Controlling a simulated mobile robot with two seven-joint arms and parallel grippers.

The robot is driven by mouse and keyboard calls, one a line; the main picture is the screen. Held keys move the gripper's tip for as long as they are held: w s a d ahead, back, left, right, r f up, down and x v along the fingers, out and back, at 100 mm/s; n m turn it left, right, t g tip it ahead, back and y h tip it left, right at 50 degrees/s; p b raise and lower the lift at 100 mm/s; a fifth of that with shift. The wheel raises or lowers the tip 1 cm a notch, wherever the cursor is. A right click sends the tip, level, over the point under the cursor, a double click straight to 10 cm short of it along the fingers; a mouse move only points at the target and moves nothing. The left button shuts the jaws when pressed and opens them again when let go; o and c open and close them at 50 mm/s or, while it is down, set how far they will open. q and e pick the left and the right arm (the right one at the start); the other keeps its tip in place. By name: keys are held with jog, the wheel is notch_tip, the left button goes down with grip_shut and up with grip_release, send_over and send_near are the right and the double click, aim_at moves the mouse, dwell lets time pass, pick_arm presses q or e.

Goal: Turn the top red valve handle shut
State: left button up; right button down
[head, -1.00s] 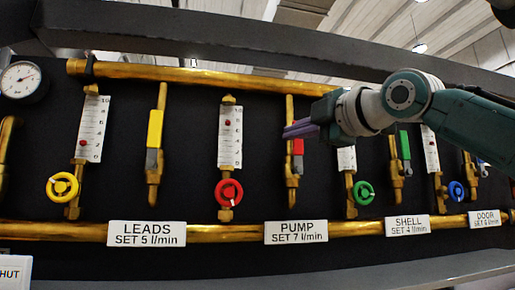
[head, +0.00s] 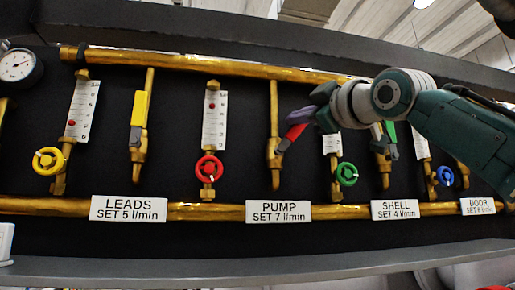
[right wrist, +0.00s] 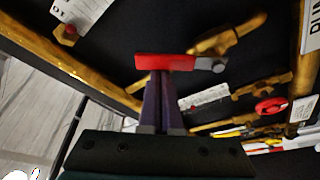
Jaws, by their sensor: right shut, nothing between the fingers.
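The red lever handle (head: 292,137) sits on the brass valve above the PUMP label (head: 279,211). It is tilted up and to the right, off the line of its vertical pipe. My right gripper (head: 302,115) is shut and empty, with its purple fingers at the handle's upper end. In the right wrist view, the red handle (right wrist: 165,62) lies across the tips of the closed fingers (right wrist: 163,76), which seem to touch its side. My left gripper is not in view.
A red round knob (head: 209,168) is to the left, below a flow gauge (head: 214,120). A yellow lever (head: 140,108) stands farther left. A green lever (head: 391,133) and green knob (head: 347,174) are to the right. A brass pipe (head: 200,65) runs above.

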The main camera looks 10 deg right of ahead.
jog(key=m+b, duration=0.1)
jog(key=m, duration=0.1)
jog(key=d+f+m+b, duration=0.1)
jog(key=shift+d+f+m+t+h, duration=0.15)
jog(key=shift+f+m+t+h, duration=0.15)
jog(key=shift+m+t+h, duration=0.1)
jog(key=m+h+b, duration=0.1)
jog(key=d+m+b, duration=0.1)
jog(key=m, duration=0.1)
jog(key=f+m+t+h+b, duration=0.1)
jog(key=m, duration=0.1)
jog(key=shift+w+d+h, duration=0.1)
jog(key=shift+d+h, duration=0.15)
jog(key=shift+h, duration=0.05)
